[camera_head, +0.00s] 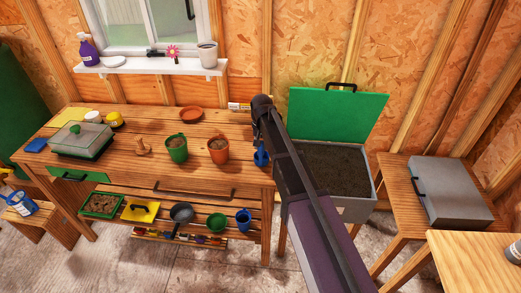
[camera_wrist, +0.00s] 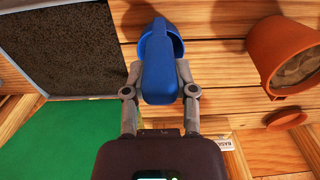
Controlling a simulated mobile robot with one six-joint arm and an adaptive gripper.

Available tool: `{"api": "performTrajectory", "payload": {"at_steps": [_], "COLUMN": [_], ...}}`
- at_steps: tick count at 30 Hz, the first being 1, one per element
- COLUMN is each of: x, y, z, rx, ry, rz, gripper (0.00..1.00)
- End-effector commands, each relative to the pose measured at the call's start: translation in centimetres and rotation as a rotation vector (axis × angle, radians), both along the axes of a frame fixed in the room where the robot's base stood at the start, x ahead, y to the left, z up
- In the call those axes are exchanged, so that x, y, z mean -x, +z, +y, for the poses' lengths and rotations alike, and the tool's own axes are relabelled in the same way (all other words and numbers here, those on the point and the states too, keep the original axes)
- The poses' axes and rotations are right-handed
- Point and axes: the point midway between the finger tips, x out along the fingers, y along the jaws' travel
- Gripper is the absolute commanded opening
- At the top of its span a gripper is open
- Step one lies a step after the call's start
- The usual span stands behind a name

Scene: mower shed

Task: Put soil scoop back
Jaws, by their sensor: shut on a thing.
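The blue soil scoop (camera_wrist: 158,62) is between the two fingers of my gripper (camera_wrist: 160,78) in the wrist view, with its rounded bowl pointing away from my wrist. My gripper is shut on it. In the head view the scoop (camera_head: 261,157) shows at the right end of the wooden workbench (camera_head: 210,120), just right of a terracotta pot (camera_head: 218,150). My arm hides most of the gripper there. I cannot tell whether the scoop touches the bench top.
An open bin of dark soil (camera_head: 335,170) with a raised green lid (camera_head: 337,116) stands right of the bench. A green pot (camera_head: 177,148) stands left of the terracotta pot. A grey case (camera_head: 450,190) lies on a side table at right.

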Motion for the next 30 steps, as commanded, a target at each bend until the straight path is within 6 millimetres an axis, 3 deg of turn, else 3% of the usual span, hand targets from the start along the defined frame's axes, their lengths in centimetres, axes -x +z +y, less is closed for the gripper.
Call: {"api": "performTrajectory", "payload": {"at_steps": [17, 18, 21, 30], "x": [0.01, 0.02, 0.01, 0.01], "y": [-0.74, -0.67, -0.62, -0.62], "z": [0.05, 0.04, 0.05, 0.05], "rx": [0.000, 0.000, 0.000, 0.000], "ry": [0.000, 0.000, 0.001, 0.001], "rz": [0.000, 0.000, 0.000, 0.000], "gripper": [0.00, 0.42, 0.70, 0.70]}}
